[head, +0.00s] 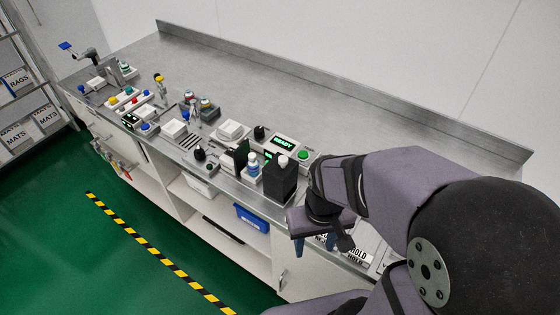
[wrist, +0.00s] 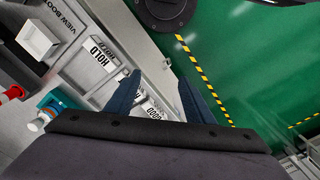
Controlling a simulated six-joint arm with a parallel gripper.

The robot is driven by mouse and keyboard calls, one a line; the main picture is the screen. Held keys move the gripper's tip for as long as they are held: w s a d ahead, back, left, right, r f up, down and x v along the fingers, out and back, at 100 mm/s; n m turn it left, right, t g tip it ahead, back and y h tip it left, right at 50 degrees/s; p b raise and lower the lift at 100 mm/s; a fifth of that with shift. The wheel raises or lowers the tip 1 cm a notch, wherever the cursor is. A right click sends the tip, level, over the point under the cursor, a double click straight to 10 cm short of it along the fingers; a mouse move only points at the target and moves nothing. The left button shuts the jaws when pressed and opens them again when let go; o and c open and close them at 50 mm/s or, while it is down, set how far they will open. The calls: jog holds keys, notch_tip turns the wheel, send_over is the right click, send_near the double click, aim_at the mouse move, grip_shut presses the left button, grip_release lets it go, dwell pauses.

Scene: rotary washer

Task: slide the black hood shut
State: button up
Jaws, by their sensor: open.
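A black upright box (head: 280,178), which looks like the black hood, stands near the front edge of the bench in the head view. A thinner black upright panel (head: 241,158) stands to its left, with a white bottle with a blue band (head: 253,165) between them. I cannot tell how the two black parts are joined. My gripper (head: 315,245) is to the right of the black box and apart from it, pointing down near the bench's front edge. In the wrist view its two blue fingers (wrist: 160,80) are spread with nothing held. The hood is not recognisable there.
A control box with a green READY display (head: 284,143) and green button stands behind the black box. HOLD labels (wrist: 101,53) lie below my gripper. Several small fixtures line the bench to the left. The rear bench top (head: 330,105) is clear. A blue bin (head: 251,218) sits below.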

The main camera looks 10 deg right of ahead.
jog(key=shift+c, duration=1)
jog(key=n+t+y, duration=0.6)
jog(key=t+y, duration=0.2)
jog(key=t, duration=0.6)
send_near(286, 163)
jog(key=x, duration=0.7)
jog(key=shift+w+f+b, duration=0.25)
jog(key=shift+w+b, duration=0.1)
jog(key=shift+a+f+t+b, duration=0.1)
jog(key=shift+t+b, duration=0.2)
jog(key=shift+b, duration=0.25)
jog(key=shift+a+t+y+b, duration=0.1)
jog(key=shift+t+y+b, duration=0.3)
jog(key=shift+y+b, duration=0.3)
jog(key=shift+w, duration=0.1)
